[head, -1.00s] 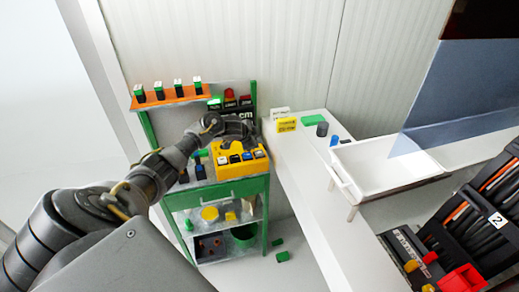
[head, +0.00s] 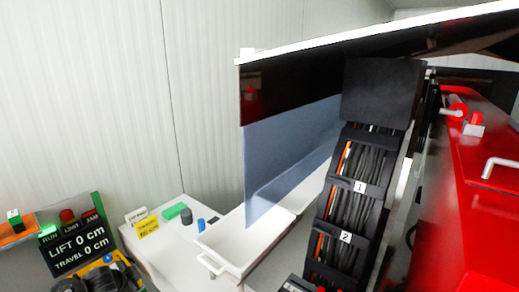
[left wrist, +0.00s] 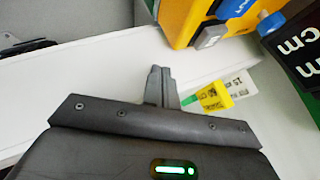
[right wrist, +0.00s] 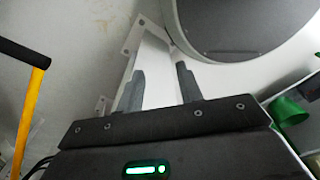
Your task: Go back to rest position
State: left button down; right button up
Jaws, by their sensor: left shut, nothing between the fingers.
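My left gripper (head: 100,281) shows at the lower left edge of the head view, dark and partly cut off, in front of a yellow box whose edge shows. In the left wrist view its two fingers (left wrist: 160,80) are together with nothing between them. A yellow control box (left wrist: 187,18) lies ahead of it at the top of that view. My right gripper (right wrist: 160,80) shows only in the right wrist view. Its fingers stand apart and empty, over a white surface.
The display panel (head: 80,250) reads LIFT 0 cm and TRAVEL 0 cm. A red machine (head: 450,240) fills the right. A yellow bar (right wrist: 29,115) stands left of my right gripper.

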pick_arm(q)
jog(key=s+d+f+n+g, duration=0.1)
jog(key=s+d+f, duration=0.5)
jog(key=s+d, duration=0.4)
jog(key=s+d+r+n+g, duration=0.1)
jog(key=s+d+n, duration=0.15)
jog(key=s, duration=0.65)
jog(key=s+d+r+n+g, duration=0.15)
jog(key=s+d, duration=0.25)
jog(key=s, duration=0.6)
jog(key=s+d+r+n+g, duration=0.15)
jog(key=s+d, duration=0.25)
jog(key=s, duration=0.5)
notch_tip(320, 180, down, 34)
jog(key=s+g+b, duration=0.2)
jog(key=b, duration=0.6)
jog(key=s+a+f+b, duration=0.1)
jog(key=s+f+b, duration=0.1)
jog(key=s+f, duration=0.6)
jog(key=s+a+f+b, duration=0.2)
jog(key=s+f+b, duration=0.1)
jog(key=s+f, duration=0.6)
notch_tip(320, 180, down, 4)
jog(key=shift+f+g+b, duration=0.25)
jog(key=shift+g+b, duration=0.05)
jog(key=shift+g, duration=0.1)
